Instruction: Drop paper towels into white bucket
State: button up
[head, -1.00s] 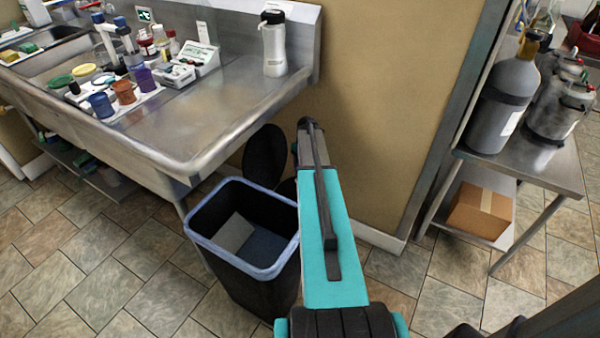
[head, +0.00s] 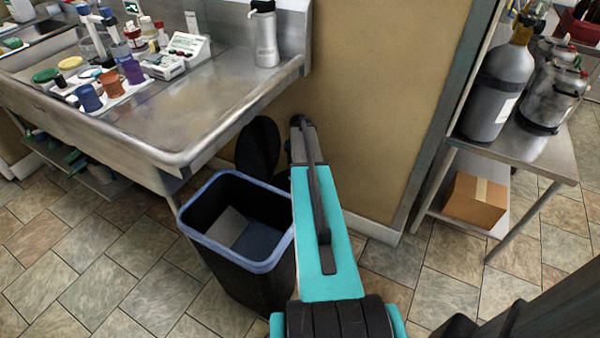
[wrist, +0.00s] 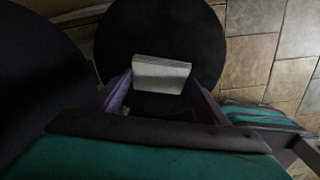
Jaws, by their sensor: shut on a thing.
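In the wrist view, a pale, folded block that looks like the paper towels (wrist: 162,75) sits between the two purple fingers of my gripper (wrist: 161,80), which is shut on it. A dark round disc (wrist: 165,25) lies behind the block. In the head view, my own arm hides the gripper and the towels. No white bucket can be made out in either view.
A dark bin with a blue rim (head: 242,266) stands left of my arm, with a pale sheet inside. A dark rounded shape (head: 258,145) shows behind it. A steel sink counter (head: 190,115) is left; a steel table (head: 540,160) with grey cylinders is right.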

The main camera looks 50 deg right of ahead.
jog(key=shift+f+b, duration=0.35)
jog(key=shift+f, duration=0.5)
dwell(0.6)
jog(key=o, duration=1.3)
jog(key=shift+c, duration=0.2)
jog(key=shift+r, duration=0.1)
jog(key=shift+r+p, duration=1.95)
jog(key=shift+r, duration=0.95)
